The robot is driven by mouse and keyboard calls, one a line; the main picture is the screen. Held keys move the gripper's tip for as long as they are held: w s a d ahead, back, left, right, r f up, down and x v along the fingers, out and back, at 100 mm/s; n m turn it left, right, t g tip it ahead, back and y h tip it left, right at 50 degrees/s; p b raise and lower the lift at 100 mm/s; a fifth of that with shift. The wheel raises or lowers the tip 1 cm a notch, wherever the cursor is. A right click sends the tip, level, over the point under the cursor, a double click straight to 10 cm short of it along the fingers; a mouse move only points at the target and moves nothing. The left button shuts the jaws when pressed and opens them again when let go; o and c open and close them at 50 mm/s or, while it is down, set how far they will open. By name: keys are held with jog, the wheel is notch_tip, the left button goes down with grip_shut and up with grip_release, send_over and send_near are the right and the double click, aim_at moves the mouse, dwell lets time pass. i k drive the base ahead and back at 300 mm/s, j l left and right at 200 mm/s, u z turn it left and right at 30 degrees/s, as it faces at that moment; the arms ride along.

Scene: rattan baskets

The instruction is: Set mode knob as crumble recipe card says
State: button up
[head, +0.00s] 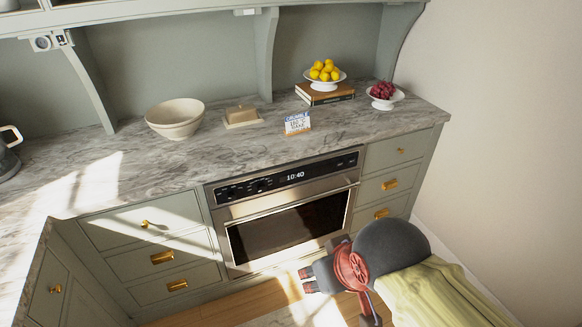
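The recipe card (297,123) stands on the counter above the oven. Its heading looks like "CRUMBLE"; the smaller lines under it are too small to read surely. The built-in oven (290,225) has a black control panel (240,190) along its top, with a lit display (295,175) that seems to read 10:40. Small marks show left of the display, but I cannot make out a mode knob or its setting. My gripper (307,279), red with grey fingertips, is low in front of the oven, pointing left and apart from the panel. Its opening is unclear.
The marble counter holds a cream bowl (175,119), a butter dish (242,115), lemons (325,71) in a white dish on books (324,94), and a bowl of grapes (384,90). Drawers with brass pulls flank the oven. A wall (500,120) stands at right.

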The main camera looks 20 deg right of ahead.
aim_at(231, 195)
jog(key=i+j, duration=0.15)
jog(key=j, duration=0.2)
jog(key=i+j, duration=0.15)
jog(key=j, duration=0.2)
jog(key=i+j, duration=0.15)
jog(key=j, duration=0.25)
jog(key=i+j, duration=0.15)
jog(key=j, duration=0.2)
